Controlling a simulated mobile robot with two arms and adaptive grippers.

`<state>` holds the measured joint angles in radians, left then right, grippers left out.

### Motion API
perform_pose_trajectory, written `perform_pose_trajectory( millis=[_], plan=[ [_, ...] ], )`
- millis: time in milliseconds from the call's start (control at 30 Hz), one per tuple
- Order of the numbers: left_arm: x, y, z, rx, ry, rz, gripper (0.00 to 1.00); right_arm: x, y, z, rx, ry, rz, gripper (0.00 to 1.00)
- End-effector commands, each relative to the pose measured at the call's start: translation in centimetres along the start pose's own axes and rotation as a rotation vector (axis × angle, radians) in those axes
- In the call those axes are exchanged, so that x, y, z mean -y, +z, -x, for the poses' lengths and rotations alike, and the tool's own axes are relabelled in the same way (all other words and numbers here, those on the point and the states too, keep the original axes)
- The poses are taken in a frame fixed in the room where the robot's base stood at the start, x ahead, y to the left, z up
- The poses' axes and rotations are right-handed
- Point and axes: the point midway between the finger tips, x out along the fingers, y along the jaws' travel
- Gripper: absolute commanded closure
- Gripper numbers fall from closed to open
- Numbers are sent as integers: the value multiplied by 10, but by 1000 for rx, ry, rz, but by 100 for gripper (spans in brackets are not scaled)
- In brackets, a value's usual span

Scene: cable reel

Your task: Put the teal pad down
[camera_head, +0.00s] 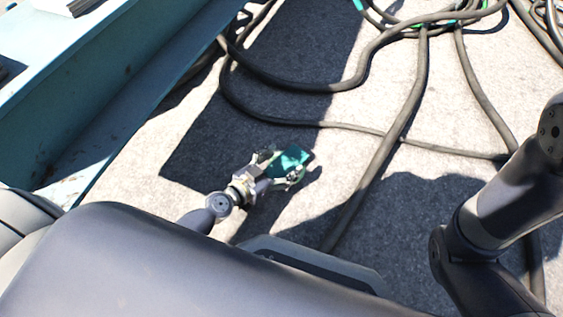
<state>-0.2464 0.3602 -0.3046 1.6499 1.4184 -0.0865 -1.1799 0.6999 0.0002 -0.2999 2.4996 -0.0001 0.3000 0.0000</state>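The teal pad (289,160) is a small dark teal piece near the middle of the head view. My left gripper (283,169) reaches in from the lower left, with its fingers on either side of the pad, and appears shut on it. I cannot tell whether the pad touches the ground. My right arm shows at the right edge, but its gripper is not in the picture.
Thick dark cables (388,150) loop over the light concrete floor (120,172) ahead and to the right. A teal metal structure (75,95) stands at the upper left. Bare floor lies left of the gripper.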

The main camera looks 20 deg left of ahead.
Motion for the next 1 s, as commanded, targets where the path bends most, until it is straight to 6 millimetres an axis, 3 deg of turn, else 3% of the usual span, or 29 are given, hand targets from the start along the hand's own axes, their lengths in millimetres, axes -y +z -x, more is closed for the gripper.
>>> perform_pose_trajectory(
  millis=[267,500,567,1000],
  plan=[
    [0,-1,0,0,0,0,22,0,0,-1,0,0,0,60],
    [0,-17,5,1,0,1,22,-4,6,-18,0,0,0,60],
    [0,-9,17,5,0,-2,22,-2,4,-12,-2,0,1,60],
    [0,-9,99,4,3,-4,22,0,0,1,0,1,0,60]
  ],
)
